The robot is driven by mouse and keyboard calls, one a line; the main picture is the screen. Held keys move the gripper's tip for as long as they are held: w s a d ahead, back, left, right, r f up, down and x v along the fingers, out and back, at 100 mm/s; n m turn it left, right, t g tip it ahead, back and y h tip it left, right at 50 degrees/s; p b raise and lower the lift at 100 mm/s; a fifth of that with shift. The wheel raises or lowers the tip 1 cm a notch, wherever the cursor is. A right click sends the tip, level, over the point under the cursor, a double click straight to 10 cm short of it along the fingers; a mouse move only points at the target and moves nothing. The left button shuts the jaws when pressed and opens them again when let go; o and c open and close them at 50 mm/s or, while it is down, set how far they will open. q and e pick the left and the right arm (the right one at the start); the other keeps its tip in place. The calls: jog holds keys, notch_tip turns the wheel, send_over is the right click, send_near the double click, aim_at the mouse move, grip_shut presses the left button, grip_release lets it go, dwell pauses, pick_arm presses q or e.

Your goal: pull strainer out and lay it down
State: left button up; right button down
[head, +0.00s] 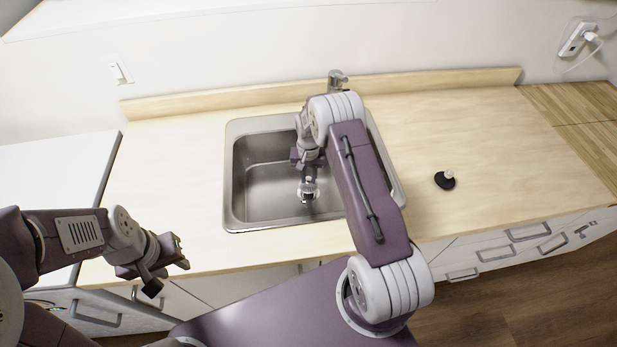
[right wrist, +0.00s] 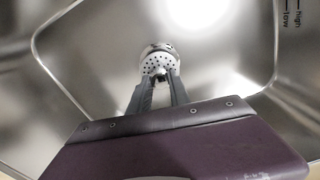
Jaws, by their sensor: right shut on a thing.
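The strainer (right wrist: 158,58), a small round metal piece with holes, is in the steel sink basin. In the right wrist view it sits between the fingertips of my right gripper (right wrist: 162,77), which is shut on it. In the head view my right gripper (head: 308,183) reaches down into the sink (head: 256,200), and the strainer (head: 308,192) shows small at its tip. I cannot tell whether the strainer is still seated in the drain or lifted. My left gripper (head: 168,275) is empty and open, in front of the counter at the left.
A black stopper with a pale knob (head: 445,180) lies on the wooden counter right of the sink. The counter (head: 480,130) around it is clear, and so is the strip left of the sink. A faucet (head: 337,80) stands behind the basin.

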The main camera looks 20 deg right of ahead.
jog(key=shift+r+p, duration=0.85)
jog(key=shift+r, duration=0.65)
